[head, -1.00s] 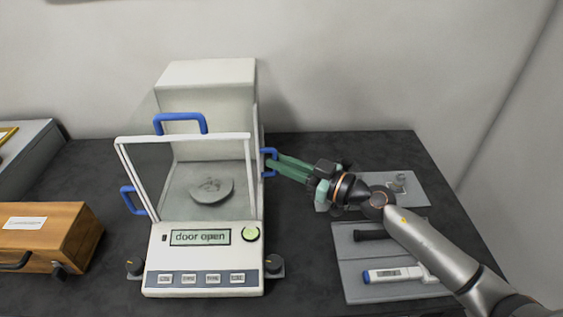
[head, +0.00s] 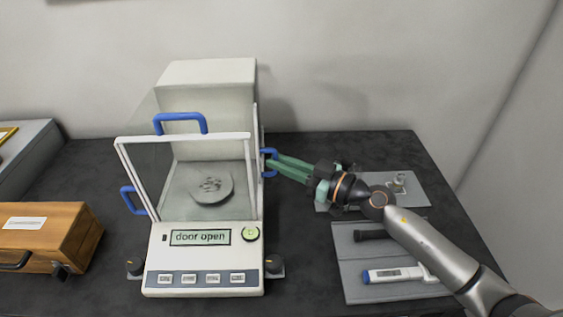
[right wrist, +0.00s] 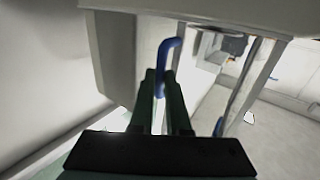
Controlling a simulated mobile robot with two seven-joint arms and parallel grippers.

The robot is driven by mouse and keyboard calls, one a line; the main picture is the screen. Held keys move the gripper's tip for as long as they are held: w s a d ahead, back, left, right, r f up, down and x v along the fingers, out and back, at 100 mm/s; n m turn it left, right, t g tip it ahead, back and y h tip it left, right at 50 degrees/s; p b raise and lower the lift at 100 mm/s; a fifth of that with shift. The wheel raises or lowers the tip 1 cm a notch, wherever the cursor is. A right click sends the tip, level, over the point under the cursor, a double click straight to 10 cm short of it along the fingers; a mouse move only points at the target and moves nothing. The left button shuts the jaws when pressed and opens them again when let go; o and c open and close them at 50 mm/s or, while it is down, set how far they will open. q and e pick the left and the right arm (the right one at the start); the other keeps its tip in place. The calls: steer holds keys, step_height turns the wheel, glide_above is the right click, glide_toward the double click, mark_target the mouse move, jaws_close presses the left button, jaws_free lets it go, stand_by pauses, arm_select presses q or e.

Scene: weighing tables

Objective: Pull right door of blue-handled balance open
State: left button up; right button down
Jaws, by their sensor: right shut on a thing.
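The balance (head: 205,262) is a white case with glass walls and blue handles, standing on the dark table. Its display (head: 200,237) reads "door open". A round pan (head: 211,184) shows inside. The right door's blue handle (head: 268,162) is on the balance's right side, and it also shows in the right wrist view (right wrist: 167,60). My right gripper (head: 274,166) reaches in from the right with its green fingers shut on that handle. In the right wrist view the fingers (right wrist: 162,85) lie on both sides of the handle. My left gripper is not in view.
A wooden box (head: 60,232) stands left of the balance. Right of it, a grey tray (head: 355,285) holds a white-and-blue pen-like device (head: 395,274) and a dark tool. Another grey mat (head: 415,190) with a small metal object (head: 398,180) lies behind. A wall closes the back.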

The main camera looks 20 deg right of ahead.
steer(key=w, duration=0.2)
steer(key=w+d, duration=0.1)
steer(key=w, duration=0.1)
steer(key=shift+w+d, duration=0.2)
steer(key=shift+w, duration=0.2)
steer(key=c, duration=0.9)
jaws_free()
steer(key=shift+b+v, duration=0.55)
steer(key=shift+v, duration=5.75)
